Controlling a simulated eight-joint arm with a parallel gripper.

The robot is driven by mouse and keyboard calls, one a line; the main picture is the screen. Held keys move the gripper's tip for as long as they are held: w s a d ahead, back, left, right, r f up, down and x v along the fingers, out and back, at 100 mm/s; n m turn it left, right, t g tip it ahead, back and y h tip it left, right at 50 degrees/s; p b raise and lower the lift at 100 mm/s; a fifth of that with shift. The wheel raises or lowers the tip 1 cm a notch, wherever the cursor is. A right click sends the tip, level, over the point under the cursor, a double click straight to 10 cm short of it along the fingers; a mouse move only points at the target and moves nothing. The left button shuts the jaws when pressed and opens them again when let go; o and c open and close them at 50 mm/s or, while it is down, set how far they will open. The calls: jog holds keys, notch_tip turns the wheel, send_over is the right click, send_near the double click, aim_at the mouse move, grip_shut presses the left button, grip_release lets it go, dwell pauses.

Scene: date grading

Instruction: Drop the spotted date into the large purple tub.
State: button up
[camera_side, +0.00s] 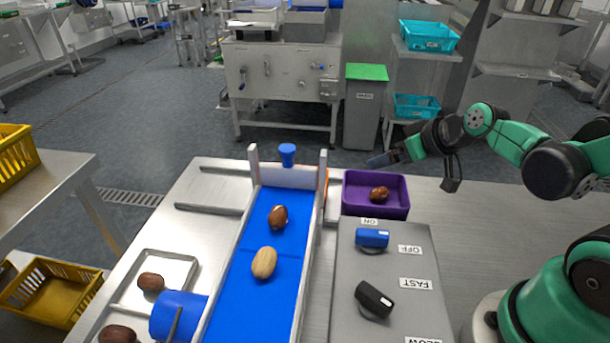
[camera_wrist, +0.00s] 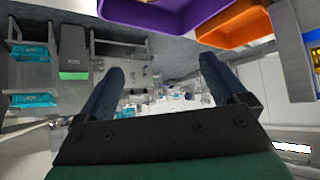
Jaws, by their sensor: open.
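The purple tub (camera_side: 357,208) stands behind the grey control panel, to the right of the belt; it also shows at the top of the wrist view (camera_wrist: 178,22). A reddish-brown date (camera_side: 379,193) with small lighter marks lies in the tub. A brown date (camera_side: 278,217) with a pale patch lies on the blue belt, and a plain tan date (camera_side: 264,262) lies nearer on it. I cannot tell for sure which date is the spotted one. My gripper (camera_side: 378,161) is above the tub's back side, fingers pointing left. In the wrist view the jaws (camera_wrist: 168,82) are apart and empty.
An orange tub (camera_wrist: 240,28) sits beside the purple one. The control panel (camera_side: 405,300) carries a blue knob (camera_side: 372,238) and a black knob (camera_side: 374,299). A metal tray (camera_side: 178,262) with brown dates and a blue cylinder (camera_side: 175,317) lie left of the belt (camera_side: 240,310).

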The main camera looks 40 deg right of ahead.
jog(key=shift+v, duration=2.6)
jog(key=a+g, duration=0.2)
jog(key=a, duration=0.4)
jog(key=shift+a+n+y, duration=0.3)
jog(key=shift+a, duration=0.1)
jog(key=shift+r, duration=0.1)
